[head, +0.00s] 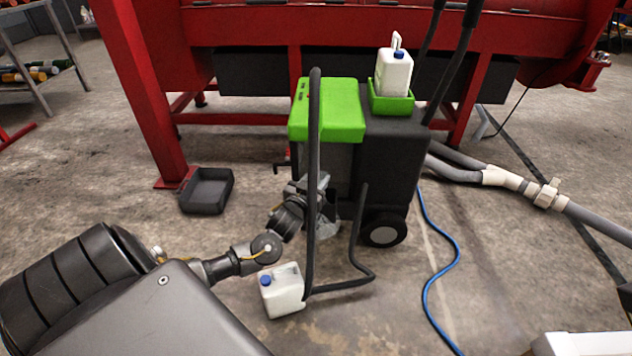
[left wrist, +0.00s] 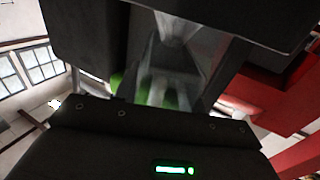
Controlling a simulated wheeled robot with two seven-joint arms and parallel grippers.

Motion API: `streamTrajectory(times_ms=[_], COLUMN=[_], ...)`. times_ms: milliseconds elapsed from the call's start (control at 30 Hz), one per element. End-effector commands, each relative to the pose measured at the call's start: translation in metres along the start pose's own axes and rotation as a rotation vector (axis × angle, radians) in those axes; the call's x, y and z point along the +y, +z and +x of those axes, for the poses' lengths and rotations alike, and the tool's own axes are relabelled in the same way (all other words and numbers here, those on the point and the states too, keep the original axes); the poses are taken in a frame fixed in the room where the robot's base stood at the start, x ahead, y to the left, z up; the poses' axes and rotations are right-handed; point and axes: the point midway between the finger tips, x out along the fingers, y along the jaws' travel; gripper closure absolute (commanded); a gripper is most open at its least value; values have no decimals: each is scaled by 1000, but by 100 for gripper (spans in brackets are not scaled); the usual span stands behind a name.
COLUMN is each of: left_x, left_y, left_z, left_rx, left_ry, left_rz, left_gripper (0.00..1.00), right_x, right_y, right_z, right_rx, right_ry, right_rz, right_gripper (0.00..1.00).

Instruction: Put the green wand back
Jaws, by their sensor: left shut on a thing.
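A black wheeled machine (head: 392,160) with a green top (head: 330,112) stands in the middle of the head view. My left gripper (head: 322,205) reaches in low at the machine's left side, behind its black tube handle (head: 314,150). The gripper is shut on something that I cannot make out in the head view. In the left wrist view a blurred pale grey shape (left wrist: 170,70) shows between the dark jaws, with green patches behind it. I cannot pick out the green wand for sure in either view. My right gripper is out of view.
A white jug (head: 282,292) stands on the floor before the machine, near my left arm. Another jug (head: 394,72) sits in a green holder on the machine. A black tray (head: 207,190) lies left. A blue hose (head: 440,270) and grey pipe (head: 595,222) lie right.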

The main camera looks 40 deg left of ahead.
Motion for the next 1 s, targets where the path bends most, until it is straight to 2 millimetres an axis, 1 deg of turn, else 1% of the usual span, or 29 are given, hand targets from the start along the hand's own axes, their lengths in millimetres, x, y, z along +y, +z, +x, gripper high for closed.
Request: streamTrajectory(times_ms=[433, 533, 567, 700, 733, 1000], left_x=[0, 0, 0, 0, 0, 0], left_y=[11, 11, 12, 12, 12, 11], left_z=[0, 0, 0, 0, 0, 0], left_rx=[2, 3, -1, -1, -1, 0], left_ry=[0, 0, 0, 0, 0, 0], left_rz=[-1, -1, 0, 0, 0, 0], left_gripper=[96, 96, 59, 40, 38, 38], right_x=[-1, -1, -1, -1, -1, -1], right_y=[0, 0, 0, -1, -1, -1], right_z=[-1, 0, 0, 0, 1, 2], right_rx=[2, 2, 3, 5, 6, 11], right_ry=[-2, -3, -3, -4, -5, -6], right_rz=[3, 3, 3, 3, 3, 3], right_gripper=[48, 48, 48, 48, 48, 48])
